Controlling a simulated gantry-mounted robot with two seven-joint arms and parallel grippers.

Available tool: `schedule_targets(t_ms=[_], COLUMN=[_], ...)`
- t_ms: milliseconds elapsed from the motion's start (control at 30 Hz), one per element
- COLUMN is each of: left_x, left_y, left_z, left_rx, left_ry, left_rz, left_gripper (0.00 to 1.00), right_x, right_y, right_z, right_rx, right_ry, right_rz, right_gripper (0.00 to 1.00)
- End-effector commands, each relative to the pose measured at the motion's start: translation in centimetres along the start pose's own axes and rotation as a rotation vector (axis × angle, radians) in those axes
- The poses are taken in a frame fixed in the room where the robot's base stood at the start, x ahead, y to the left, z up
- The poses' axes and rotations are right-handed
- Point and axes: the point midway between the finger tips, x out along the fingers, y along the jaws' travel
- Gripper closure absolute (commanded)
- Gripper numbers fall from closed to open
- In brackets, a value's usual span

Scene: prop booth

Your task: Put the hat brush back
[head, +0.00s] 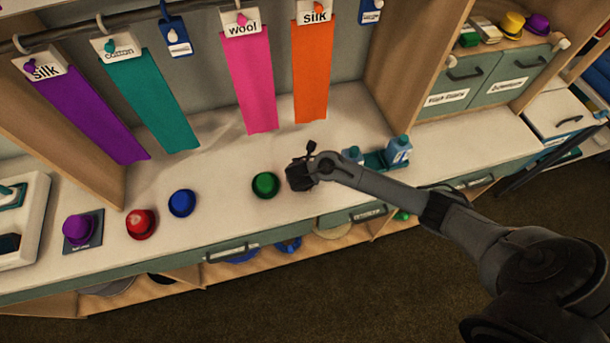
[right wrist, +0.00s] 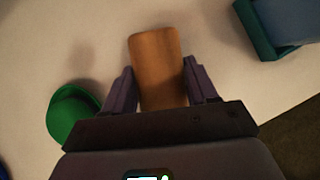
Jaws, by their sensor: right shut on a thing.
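My right gripper (head: 299,174) is over the counter, just right of the green hat. In the right wrist view its fingers (right wrist: 157,82) are shut on a brown wooden block, which looks like the back of the hat brush (right wrist: 157,50). The brush's underside and any bristles are hidden, and I cannot tell whether it touches the counter. In the head view the brush is hidden by the gripper. My left gripper is not in view.
A green hat (head: 265,184) is close left of the gripper; blue (head: 182,203), red (head: 141,223) and purple (head: 78,229) hats are farther left. Blue bottles (head: 398,150) stand to the right in a teal holder (head: 374,160). A white tray (head: 36,225) is far left. Ribbons hang behind.

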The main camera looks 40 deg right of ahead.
Motion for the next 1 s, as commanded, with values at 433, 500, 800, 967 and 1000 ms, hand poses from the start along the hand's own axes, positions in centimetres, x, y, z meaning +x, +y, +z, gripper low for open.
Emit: schedule_targets(t_ms=[433,500,800,967,1000], left_x=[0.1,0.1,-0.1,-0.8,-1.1], left_y=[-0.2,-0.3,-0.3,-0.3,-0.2], left_z=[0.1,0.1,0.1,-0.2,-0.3], left_rx=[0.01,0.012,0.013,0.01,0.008], left_ry=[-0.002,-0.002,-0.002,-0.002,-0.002], left_rz=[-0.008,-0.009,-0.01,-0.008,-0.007], left_gripper=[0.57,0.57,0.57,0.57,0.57], right_x=[0.2,0.2,-0.1,-1.5,-2.1], right_y=[0.0,0.0,0.0,0.1,0.1], right_z=[-0.1,-0.1,0.0,0.1,0.1], right_rx=[0.0,0.0,0.0,0.0,-0.001], right_ry=[0.0,0.0,0.0,0.002,0.002], right_rz=[0.0,0.0,0.001,0.002,0.003], right_gripper=[0.21,0.17,0.17,0.17,0.17])
